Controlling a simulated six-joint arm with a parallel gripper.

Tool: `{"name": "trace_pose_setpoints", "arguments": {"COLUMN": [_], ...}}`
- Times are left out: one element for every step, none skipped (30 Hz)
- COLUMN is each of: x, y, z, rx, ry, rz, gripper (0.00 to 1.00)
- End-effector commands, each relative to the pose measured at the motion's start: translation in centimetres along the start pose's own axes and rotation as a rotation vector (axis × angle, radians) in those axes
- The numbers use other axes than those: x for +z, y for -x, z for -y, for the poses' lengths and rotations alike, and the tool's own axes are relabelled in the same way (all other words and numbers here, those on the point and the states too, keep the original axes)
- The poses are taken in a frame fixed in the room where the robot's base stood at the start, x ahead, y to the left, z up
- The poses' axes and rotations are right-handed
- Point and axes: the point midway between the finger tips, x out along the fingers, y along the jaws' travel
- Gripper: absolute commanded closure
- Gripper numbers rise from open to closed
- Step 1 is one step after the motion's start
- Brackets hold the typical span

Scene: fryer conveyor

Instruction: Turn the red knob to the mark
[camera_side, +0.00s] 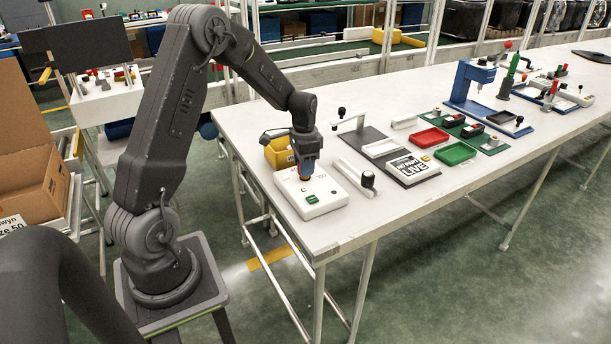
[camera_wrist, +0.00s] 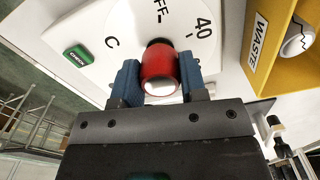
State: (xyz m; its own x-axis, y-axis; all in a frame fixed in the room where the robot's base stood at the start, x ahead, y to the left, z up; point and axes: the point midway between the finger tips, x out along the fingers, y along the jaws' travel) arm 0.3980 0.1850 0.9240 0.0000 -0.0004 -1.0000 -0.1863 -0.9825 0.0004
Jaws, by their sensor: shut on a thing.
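The red knob (camera_wrist: 160,66) stands on the white dial unit (camera_wrist: 85,25), between the blue fingers of my gripper (camera_wrist: 158,82) in the wrist view. My gripper is shut on the knob from both sides. The dial face carries the printing "C", "FF" and "40", with short dark tick marks. A green button (camera_wrist: 77,54) sits at the unit's left. In the side view, my gripper (camera_side: 305,178) points down onto the white unit (camera_side: 327,202) near the table's front left corner, and its fingers mostly hide the knob. Which mark the knob points to cannot be told.
A yellow bin labelled "WASTE" (camera_wrist: 289,60) stands close to the unit; it also shows in the side view (camera_side: 279,153). A white bar with a black knob (camera_side: 367,180) and a printed block (camera_side: 411,168) lie to the right. Red (camera_side: 429,137) and green (camera_side: 455,153) trays stand farther along.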

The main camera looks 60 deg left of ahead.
Motion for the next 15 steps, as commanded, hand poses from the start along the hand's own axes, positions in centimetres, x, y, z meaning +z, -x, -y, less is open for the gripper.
{"name": "trace_pose_setpoints", "arguments": {"x": [0.01, 0.01, 0.01, 0.01, 0.01, 0.02, 0.02, 0.02, 0.03, 0.03, 0.03, 0.04, 0.04, 0.04, 0.05], "y": [0.04, 0.04, 0.04, 0.05, 0.05, 0.05, 0.05, 0.05, 0.05, 0.05, 0.05, 0.05, 0.05, 0.05, 0.05], "z": [0.04, 0.05, 0.05, 0.05, 0.06, 0.06, 0.07, 0.07, 0.08, 0.08, 0.09, 0.09, 0.09, 0.10, 0.10], "rx": [-0.001, -0.001, -0.001, -0.001, -0.001, -0.001, -0.001, -0.001, -0.001, -0.002, -0.002, -0.002, -0.002, -0.002, -0.002], "ry": [0.068, 0.111, 0.168, 0.209, 0.248, 0.296, 0.327, 0.353, 0.380, 0.394, 0.405, 0.412, 0.414, 0.414, 0.413], "rz": [0.000, 0.000, 0.000, 0.000, -0.001, 0.000, -0.001, -0.001, -0.001, -0.001, -0.001, 0.000, 0.000, 0.000, 0.000], "gripper": [0.83, 0.83, 0.83, 0.83, 0.83, 0.83, 0.83, 0.83, 0.83, 0.83, 0.83, 0.83, 0.83, 0.83, 0.83]}}
